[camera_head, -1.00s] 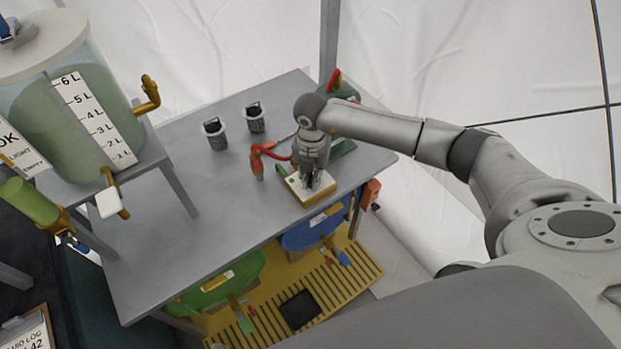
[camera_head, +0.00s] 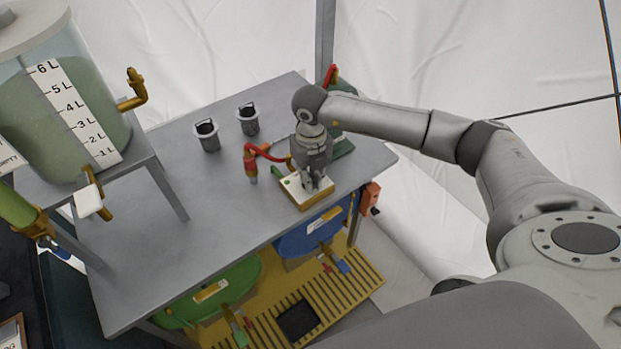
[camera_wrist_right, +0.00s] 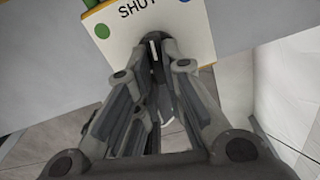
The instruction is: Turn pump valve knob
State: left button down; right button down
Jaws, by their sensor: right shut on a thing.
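The valve box (camera_head: 291,189), with a white top and yellow sides, sits near the front right edge of the grey table. My right gripper (camera_head: 318,184) points down onto it and is shut on the knob, mostly hidden between the fingers. In the right wrist view, the white panel (camera_wrist_right: 122,47) carries the word SHUT, cut off at the fingers, with a green dot and a blue dot. A pale, narrow piece of the knob (camera_wrist_right: 153,48) shows between my fingers. The knob's exact angle cannot be told. My left gripper is not in view.
The grey table (camera_head: 195,240) is clear at its front left. Two dark cups (camera_head: 207,136) stand behind. A red hose fitting (camera_head: 250,166) is close left of the box. A liquid tank (camera_head: 60,110) stands left. Green and blue containers (camera_head: 318,232) are below the table.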

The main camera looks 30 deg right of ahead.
jog(key=shift+r, duration=0.1)
dwell(0.3)
jog(key=c, duration=1.5)
grip_release()
notch_tip(320, 180, up, 12)
jog(key=shift+f, duration=0.1)
